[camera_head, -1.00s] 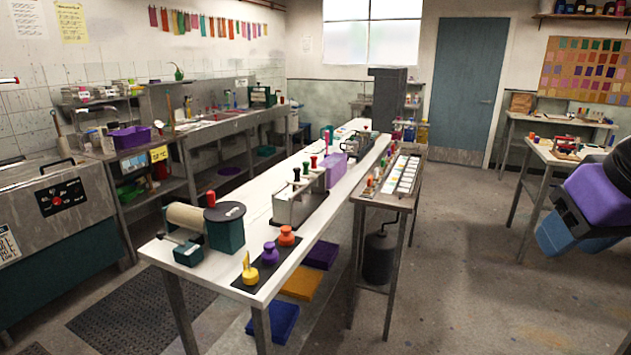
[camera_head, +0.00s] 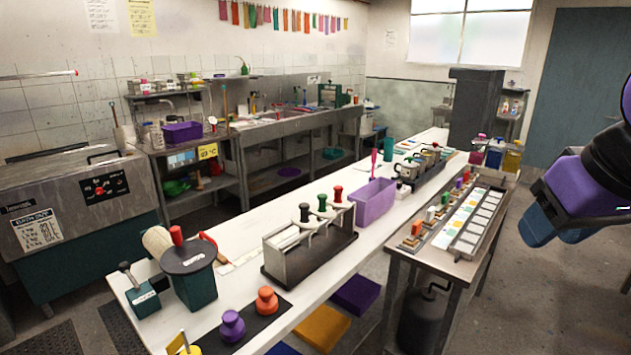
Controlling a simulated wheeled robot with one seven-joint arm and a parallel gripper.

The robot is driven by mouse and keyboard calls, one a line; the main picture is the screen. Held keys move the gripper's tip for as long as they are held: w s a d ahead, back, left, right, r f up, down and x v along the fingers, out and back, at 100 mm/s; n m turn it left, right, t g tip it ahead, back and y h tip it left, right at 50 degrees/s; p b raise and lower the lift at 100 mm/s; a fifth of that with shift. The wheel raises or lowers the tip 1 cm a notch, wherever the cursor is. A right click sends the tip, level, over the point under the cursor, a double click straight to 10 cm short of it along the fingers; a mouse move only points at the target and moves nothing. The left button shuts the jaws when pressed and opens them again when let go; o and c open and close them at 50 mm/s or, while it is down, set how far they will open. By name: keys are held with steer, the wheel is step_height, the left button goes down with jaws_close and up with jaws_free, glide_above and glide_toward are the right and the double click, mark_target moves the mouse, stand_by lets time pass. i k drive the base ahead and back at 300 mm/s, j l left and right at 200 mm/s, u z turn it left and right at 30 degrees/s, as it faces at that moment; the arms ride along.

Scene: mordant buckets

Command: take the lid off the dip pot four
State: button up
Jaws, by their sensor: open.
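No label reading four is legible, so I cannot tell which vessel is dip pot four. A dark green pot (camera_head: 195,288) with a flat dark lid (camera_head: 189,257) stands at the near left of the long white bench. A red knob shows at the lid, which sits on the pot. Small grey pots (camera_head: 425,160) stand in a dark tray farther along the bench; their lids are too small to make out. My gripper (camera_head: 556,229), purple with blue fingers, hangs at the right edge, open and empty, far from the bench's pots.
The white bench (camera_head: 240,286) also carries a metal rack (camera_head: 310,250) with knobbed handles, a purple bin (camera_head: 373,203), and orange and purple knobbed pieces on a dark mat. A narrow side table (camera_head: 455,265) with colour trays stands to its right. Floor at the right is clear.

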mark_target(409, 164)
steer(key=i+l+u, duration=0.2)
steer(key=i+l, duration=0.15)
steer(key=l, duration=0.3)
steer(key=i+l+u, duration=0.25)
steer(key=l, duration=0.5)
steer(key=i+l+u, duration=0.2)
steer(key=l, duration=0.55)
steer(key=i+l+u, duration=0.2)
steer(key=l, duration=0.6)
steer(key=i+l+u, duration=0.25)
steer(key=l, duration=0.6)
steer(key=k+l+u, duration=0.2)
steer(key=l, duration=0.6)
steer(key=i+l+u, duration=0.1)
steer(key=l, duration=0.4)
steer(key=i+l, duration=0.1)
steer(key=l, duration=0.4)
steer(key=i+u, duration=0.05)
